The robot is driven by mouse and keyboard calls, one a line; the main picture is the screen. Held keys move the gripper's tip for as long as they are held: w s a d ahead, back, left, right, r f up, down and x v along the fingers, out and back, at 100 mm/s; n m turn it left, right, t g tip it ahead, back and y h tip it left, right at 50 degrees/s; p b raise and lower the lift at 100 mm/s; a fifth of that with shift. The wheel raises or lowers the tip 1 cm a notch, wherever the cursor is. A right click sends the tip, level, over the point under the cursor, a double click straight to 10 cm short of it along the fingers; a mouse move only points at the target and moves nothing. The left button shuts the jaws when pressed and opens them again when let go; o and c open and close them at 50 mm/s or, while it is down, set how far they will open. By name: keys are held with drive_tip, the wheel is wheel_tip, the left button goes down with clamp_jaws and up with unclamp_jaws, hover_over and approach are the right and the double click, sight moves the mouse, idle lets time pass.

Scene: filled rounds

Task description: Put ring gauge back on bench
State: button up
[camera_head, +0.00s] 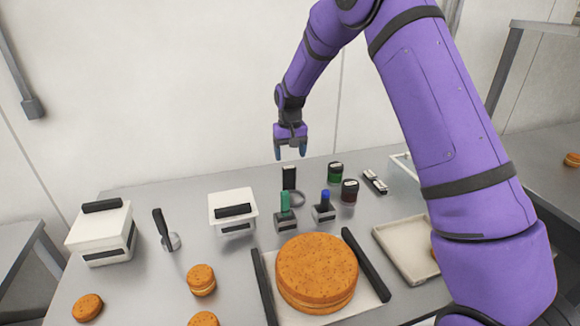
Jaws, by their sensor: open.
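A grey ring (298,198), which looks like the ring gauge, lies on the bench (200,265) behind the green-topped and blue-topped stamps. A black upright piece (289,178) stands at its back left; I cannot tell whether it is the ring's handle. The front of the ring is partly hidden by the stamps. My gripper (290,153) points down with its fingers apart and nothing visible between them. It is above the black upright piece, apart from it, in front of the white wall.
A green-topped stamp (285,212) and a blue-topped stamp (324,207) stand close by. Two dark jars (349,192) (335,173) are to the right. A large filled round (316,272) lies in front. A black-handled tool (164,230) and white boxes (101,232) (233,211) are left.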

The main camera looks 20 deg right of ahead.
drive_tip(key=s+d+r+t, duration=0.1)
drive_tip(key=s+d+r, duration=0.1)
drive_tip(key=s+r, duration=0.85)
drive_tip(key=s+d+r+t, duration=0.1)
drive_tip(key=s+d+r, duration=0.1)
drive_tip(key=s+r, duration=0.85)
drive_tip(key=s+d+r+t, duration=0.1)
drive_tip(key=s+r, duration=0.1)
drive_tip(key=s, duration=0.9)
drive_tip(key=s+d+r+t, duration=0.2)
drive_tip(key=s, duration=1)
drive_tip(key=shift+r, duration=0.2)
